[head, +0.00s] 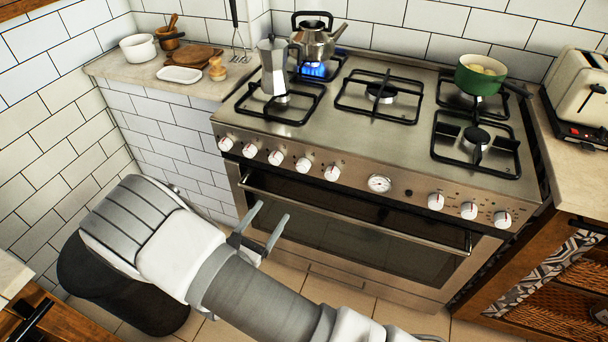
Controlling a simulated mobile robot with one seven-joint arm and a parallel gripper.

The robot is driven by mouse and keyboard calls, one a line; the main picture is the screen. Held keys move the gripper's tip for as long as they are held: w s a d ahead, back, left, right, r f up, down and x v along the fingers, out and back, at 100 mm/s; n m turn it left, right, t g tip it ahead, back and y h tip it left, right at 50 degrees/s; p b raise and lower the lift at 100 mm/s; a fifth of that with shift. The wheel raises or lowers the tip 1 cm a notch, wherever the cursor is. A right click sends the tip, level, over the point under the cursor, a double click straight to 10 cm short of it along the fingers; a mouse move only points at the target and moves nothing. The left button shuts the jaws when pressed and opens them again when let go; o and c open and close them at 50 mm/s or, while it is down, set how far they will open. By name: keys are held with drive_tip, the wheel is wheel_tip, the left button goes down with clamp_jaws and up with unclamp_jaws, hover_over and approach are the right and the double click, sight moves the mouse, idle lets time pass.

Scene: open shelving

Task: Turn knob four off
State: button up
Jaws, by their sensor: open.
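A steel stove has a row of white knobs with red marks along its front panel (405,190). Several knobs are left of a round gauge (379,183) and 3 are right of it. No numbers are readable; counting from the left, the fourth knob is this one (303,165). A blue flame (313,69) burns at the back left burner, under a steel kettle (316,40). My gripper (271,211) is open and empty, in front of the oven door's left part, below the left knobs and apart from them.
The oven handle (350,215) runs across the door near my gripper. A moka pot (274,68) stands on the front left burner and a green pot (480,76) on the back right one. A toaster (580,95) is on the right counter. A dark bin (105,285) stands behind my arm.

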sight(301, 168)
drive_tip(key=b+x, duration=0.1)
drive_tip(key=x, duration=1.6)
drive_tip(key=shift+w+a+b, duration=0.1)
drive_tip(key=shift+w+b, duration=0.1)
drive_tip(key=shift+b, duration=0.1)
drive_tip(key=shift+c, duration=0.3)
clamp_jaws()
